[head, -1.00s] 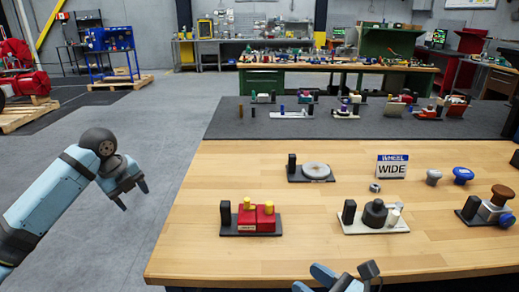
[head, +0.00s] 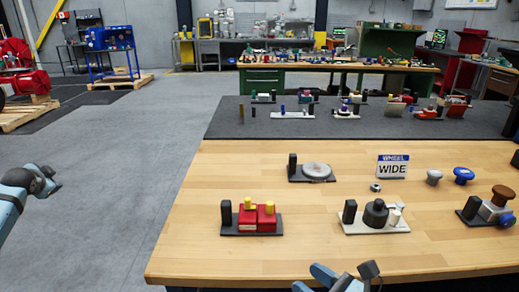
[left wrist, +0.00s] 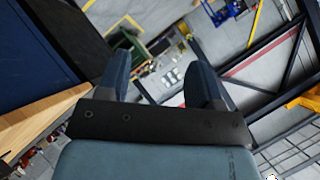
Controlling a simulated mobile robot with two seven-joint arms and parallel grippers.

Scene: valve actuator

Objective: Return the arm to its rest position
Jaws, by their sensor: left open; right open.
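My left arm (head: 22,186) is at the left edge of the head view, over the grey floor and clear of the wooden table. Its gripper (left wrist: 160,76) shows in the left wrist view with its two blue fingers apart and nothing between them. My right gripper (head: 345,274) is at the bottom of the head view, at the table's front edge. Its fingers are apart and no object shows between them; its lower part is cut off by the frame.
The wooden table (head: 300,262) holds a red block assembly (head: 256,217), a black-and-grey valve piece (head: 375,214), a round disc fixture (head: 316,171), a WIDE sign (head: 392,167) and blue and grey knobs. Open floor (head: 110,210) lies left of the table.

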